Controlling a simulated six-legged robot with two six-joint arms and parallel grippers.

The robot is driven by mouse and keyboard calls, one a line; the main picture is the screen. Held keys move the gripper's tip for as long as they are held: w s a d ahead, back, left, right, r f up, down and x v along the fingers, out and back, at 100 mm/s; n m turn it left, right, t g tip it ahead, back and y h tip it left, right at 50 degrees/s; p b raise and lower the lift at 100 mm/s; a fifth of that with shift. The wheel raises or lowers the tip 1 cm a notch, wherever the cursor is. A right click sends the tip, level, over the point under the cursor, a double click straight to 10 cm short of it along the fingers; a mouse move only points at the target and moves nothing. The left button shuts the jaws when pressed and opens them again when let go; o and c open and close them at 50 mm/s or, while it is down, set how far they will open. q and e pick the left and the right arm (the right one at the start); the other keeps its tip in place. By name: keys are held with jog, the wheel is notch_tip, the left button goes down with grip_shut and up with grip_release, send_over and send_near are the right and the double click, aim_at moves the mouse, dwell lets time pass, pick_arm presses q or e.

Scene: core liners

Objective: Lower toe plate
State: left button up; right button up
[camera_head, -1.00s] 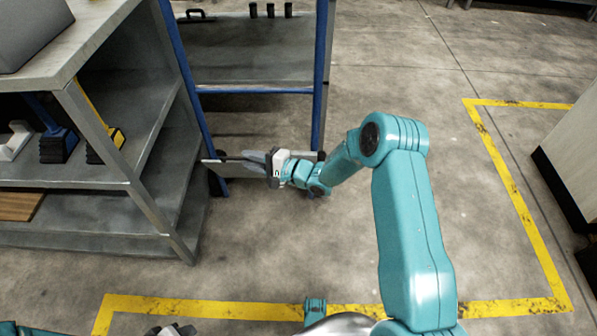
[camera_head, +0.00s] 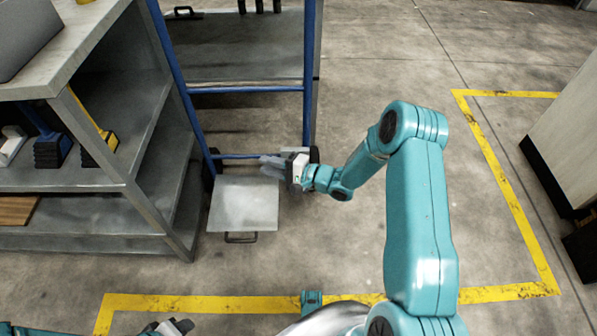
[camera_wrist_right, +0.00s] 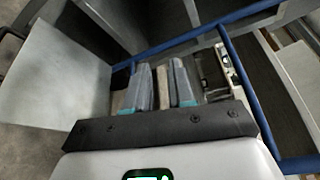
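The toe plate (camera_head: 243,204) is a grey square plate at the foot of a blue upright frame (camera_head: 308,80). It looks flat, low over the floor, with a dark handle (camera_head: 240,238) at its near edge. In the right wrist view the plate (camera_wrist_right: 55,80) fills the left side. My right gripper (camera_head: 272,166) is just above and right of the plate's far right corner, beside the frame's lower bar.
A grey metal shelf unit (camera_head: 80,180) stands close on the left, holding blue and yellow tools. Dark wheels (camera_head: 314,155) flank the frame's foot. A pale cabinet (camera_head: 570,130) stands at the right. The floor between, marked with yellow lines (camera_head: 500,180), is clear.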

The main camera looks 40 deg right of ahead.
jog(key=f+p+v, duration=0.1)
jog(key=v, duration=0.7)
jog(key=shift+s+r+p, duration=0.2)
jog(key=shift+r+p, duration=0.05)
jog(key=shift+p, duration=0.15)
dwell(0.6)
